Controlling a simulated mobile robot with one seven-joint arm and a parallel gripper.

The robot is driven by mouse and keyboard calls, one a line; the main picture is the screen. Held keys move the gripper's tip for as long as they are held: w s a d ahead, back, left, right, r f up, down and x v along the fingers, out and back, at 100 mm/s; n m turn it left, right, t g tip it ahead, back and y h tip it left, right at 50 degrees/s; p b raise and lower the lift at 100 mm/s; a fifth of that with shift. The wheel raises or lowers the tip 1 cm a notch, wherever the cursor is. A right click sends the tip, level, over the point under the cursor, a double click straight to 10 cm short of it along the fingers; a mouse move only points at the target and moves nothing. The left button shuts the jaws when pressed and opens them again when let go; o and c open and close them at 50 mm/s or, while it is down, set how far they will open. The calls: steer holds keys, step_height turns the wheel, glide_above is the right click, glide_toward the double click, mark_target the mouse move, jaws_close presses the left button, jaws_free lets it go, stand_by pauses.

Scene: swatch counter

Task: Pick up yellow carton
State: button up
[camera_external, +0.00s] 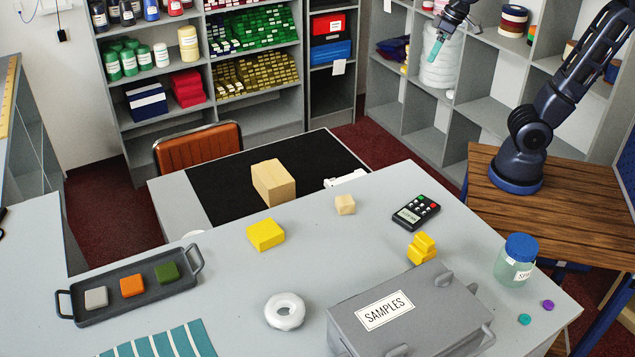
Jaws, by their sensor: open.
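A yellow carton (265,235), a low box shape, lies on the grey counter (225,290), left of the middle. A second yellow thing (422,248), an irregular stacked shape, stands further right behind the grey samples box. My gripper (437,48) is at the top of the view, raised in front of the grey shelves, with a teal fingertip showing. It is open, well away from and above the yellow carton, and no held object shows. Part of my arm is cut off by the top edge.
A wooden cube (345,204) and a black calculator (416,211) lie right of the carton. A white ring (285,311), a dark tray (130,288) with three coloured blocks, a samples box (450,290) and a lidded jar (515,262) surround it. The counter directly around the carton is clear.

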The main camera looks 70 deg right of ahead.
steer(key=w+a+r+m+g, duration=0.1)
steer(key=w+a+r, duration=0.1)
steer(key=w+a, duration=0.4)
steer(key=w+a+r+m, duration=0.1)
steer(key=w+a, duration=0.3)
steer(key=w, duration=0.5)
steer(key=m+g, duration=0.3)
steer(key=m, duration=0.1)
glide_above(264, 230)
step_height(264, 230, down, 23)
steer(key=shift+a+f+m, duration=0.2)
steer(key=shift+f+m, duration=0.1)
steer(key=shift+f, duration=0.25)
steer(key=f, duration=1)
steer(key=shift+s+d, duration=0.1)
steer(key=shift+d, duration=0.15)
steer(key=shift+c, duration=0.2)
steer(key=c, duration=1)
